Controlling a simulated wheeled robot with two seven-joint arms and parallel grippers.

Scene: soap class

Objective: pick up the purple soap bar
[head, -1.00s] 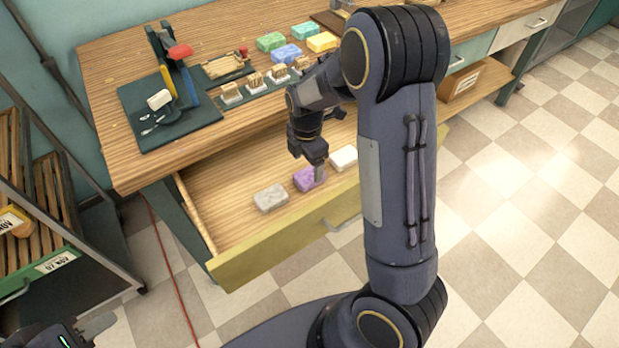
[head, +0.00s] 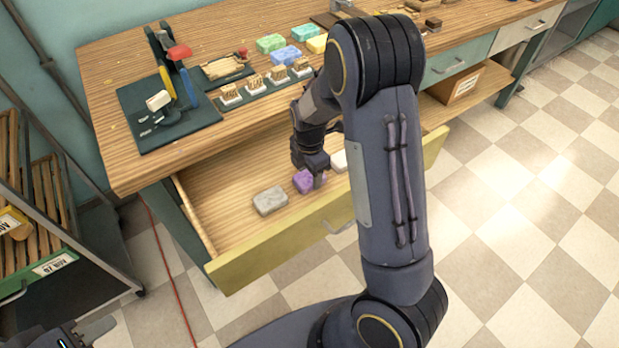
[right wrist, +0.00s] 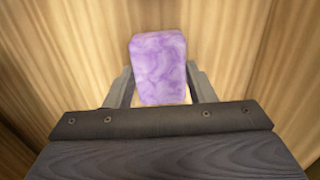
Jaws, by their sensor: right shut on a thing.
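The purple soap bar (head: 303,182) is a marbled block in the open drawer (head: 240,222), between a grey soap bar (head: 270,200) and a white soap bar (head: 339,160). My right gripper (head: 318,180) comes down over it from above and is shut on it. In the right wrist view the purple soap bar (right wrist: 160,68) sits between the two fingers of my right gripper (right wrist: 162,88). I cannot tell whether the bar touches the drawer floor. My left gripper (head: 84,330) shows only in part at the bottom left corner, and its fingers are not clear.
On the bench above are a dark mat (head: 165,118) with tools, several small brushes, and green (head: 270,43), blue (head: 287,57) and yellow (head: 317,43) soap bars. A slatted rack (head: 50,200) stands at left.

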